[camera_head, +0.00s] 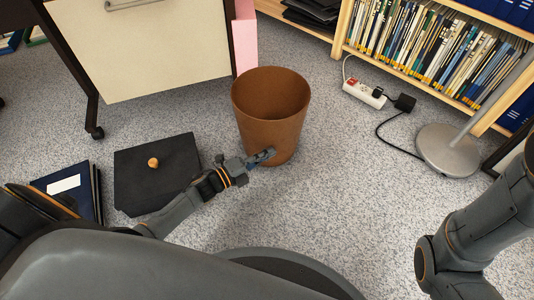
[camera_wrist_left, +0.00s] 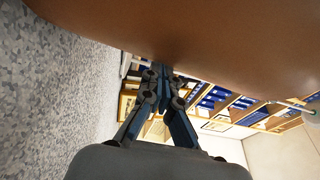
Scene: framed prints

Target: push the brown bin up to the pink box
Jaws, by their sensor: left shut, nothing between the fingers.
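The brown bin (camera_head: 270,112) stands upright on the carpet, open at the top. The pink box (camera_head: 244,42) stands behind it, partly hidden by the bin's rim and the desk's side. A gap in depth between bin and box is hard to judge. My left gripper (camera_head: 266,156) is shut and empty at the near lower side of the bin, touching it or very close. In the left wrist view, the bin (camera_wrist_left: 190,40) fills the top and the shut fingers (camera_wrist_left: 166,78) lie right beside its wall. My right arm shows at the right; its gripper is out of view.
A black folder (camera_head: 135,183) with a small orange-brown object (camera_head: 153,162) lies left of my left gripper. A desk with a cream panel (camera_head: 140,50) stands behind left. A power strip (camera_head: 364,94), lamp base (camera_head: 450,150) and bookshelf (camera_head: 440,45) are right.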

